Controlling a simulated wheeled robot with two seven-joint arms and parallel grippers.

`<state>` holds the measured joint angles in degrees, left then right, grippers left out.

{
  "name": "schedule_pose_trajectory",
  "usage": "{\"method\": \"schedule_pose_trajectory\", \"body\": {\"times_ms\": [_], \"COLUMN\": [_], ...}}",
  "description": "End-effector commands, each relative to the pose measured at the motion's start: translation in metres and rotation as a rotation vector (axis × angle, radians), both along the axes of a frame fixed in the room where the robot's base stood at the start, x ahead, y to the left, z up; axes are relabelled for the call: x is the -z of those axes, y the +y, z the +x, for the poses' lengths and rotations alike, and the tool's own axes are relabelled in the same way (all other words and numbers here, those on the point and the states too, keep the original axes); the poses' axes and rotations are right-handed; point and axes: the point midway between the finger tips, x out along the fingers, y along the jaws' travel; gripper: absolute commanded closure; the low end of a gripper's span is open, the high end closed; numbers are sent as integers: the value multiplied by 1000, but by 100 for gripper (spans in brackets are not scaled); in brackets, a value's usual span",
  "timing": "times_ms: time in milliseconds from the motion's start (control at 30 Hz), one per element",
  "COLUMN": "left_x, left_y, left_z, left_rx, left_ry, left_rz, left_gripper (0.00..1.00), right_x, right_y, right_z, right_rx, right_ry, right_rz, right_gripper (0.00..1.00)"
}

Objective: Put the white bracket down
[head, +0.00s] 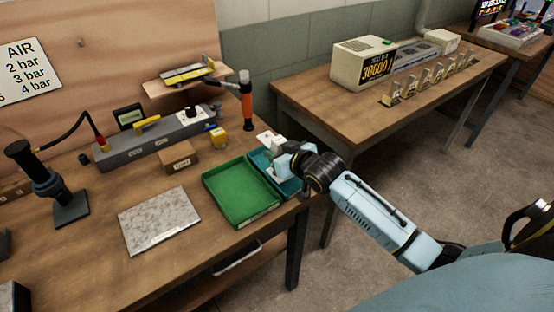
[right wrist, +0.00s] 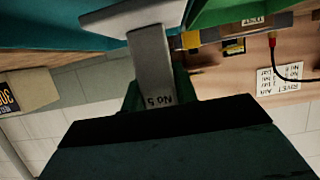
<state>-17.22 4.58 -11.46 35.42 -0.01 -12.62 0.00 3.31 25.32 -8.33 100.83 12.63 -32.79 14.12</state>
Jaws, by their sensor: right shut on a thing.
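The white bracket (head: 267,138) is in my right gripper (head: 284,152), above the teal tray (head: 291,188) at the right end of the workbench. In the right wrist view the bracket (right wrist: 150,55) is a pale T-shaped piece with a wide flange and a stem marked "No 5". The dark fingers of the gripper (right wrist: 157,98) are shut on the stem. The teal tray also shows behind it at the top left of that view (right wrist: 45,22). Whether the bracket touches the tray cannot be told. My left gripper is not in view.
A green tray (head: 241,203) stands left of the teal one, touching or nearly so. A speckled plate (head: 160,219), a cardboard box (head: 178,157) and an orange-handled hammer (head: 246,104) are nearby. A second table (head: 310,97) stands behind to the right.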

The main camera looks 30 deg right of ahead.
Motion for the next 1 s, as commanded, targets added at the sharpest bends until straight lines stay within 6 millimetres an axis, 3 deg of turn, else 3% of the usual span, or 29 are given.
{"method": "schedule_pose_trajectory", "body": {"times_ms": [133,467,500,667,1000], "left_x": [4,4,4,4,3], "left_y": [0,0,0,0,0], "left_z": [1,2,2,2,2], "left_rx": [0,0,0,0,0], "left_ry": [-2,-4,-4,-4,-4], "left_rz": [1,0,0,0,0], "left_gripper": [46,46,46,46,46], "right_x": [21,23,26,25,22], "right_y": [0,0,0,0,0], "right_z": [0,0,0,0,-1], "right_rx": [0,0,0,0,0], "right_ry": [-1,-2,2,2,1], "right_rz": [1,1,1,1,0], "right_gripper": [100,100,70,49,49]}}
